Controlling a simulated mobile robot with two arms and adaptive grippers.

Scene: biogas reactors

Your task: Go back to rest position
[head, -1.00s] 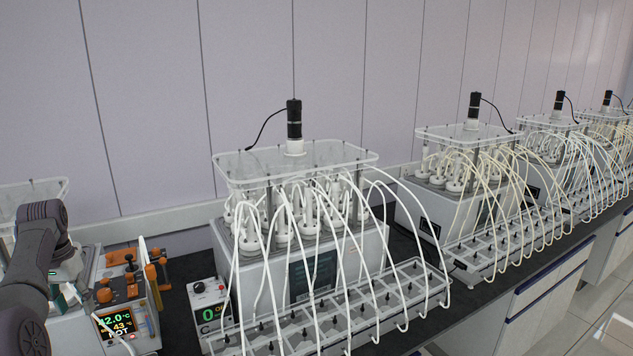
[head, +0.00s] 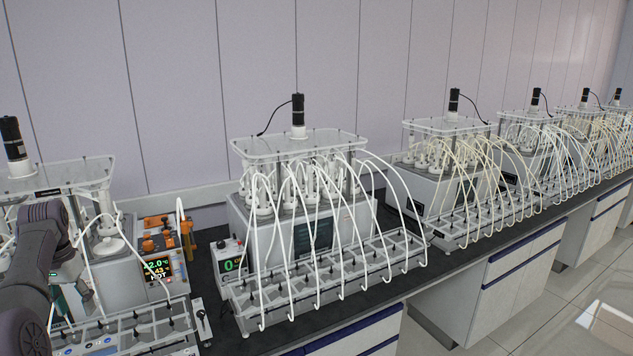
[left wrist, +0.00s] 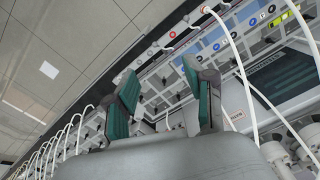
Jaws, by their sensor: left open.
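My left arm comes in at the lower left of the head view, in front of the leftmost biogas reactor (head: 62,178). The left gripper (head: 62,283) is mostly hidden behind the arm there. In the left wrist view my left gripper (left wrist: 165,100) shows two green-padded fingers spread apart with nothing between them. Behind the fingers are a grey tube rack (left wrist: 165,85) and white hoses (left wrist: 228,40). I cannot tell from these views how far the fingers are from the rack. My right gripper is in neither view.
A row of biogas reactors (head: 300,145) with hoses stands along the dark bench (head: 345,312). A controller with a lit display (head: 158,267) stands beside the leftmost reactor. A smaller meter (head: 231,262) is right of it. Open tiled floor (head: 540,315) lies at the lower right.

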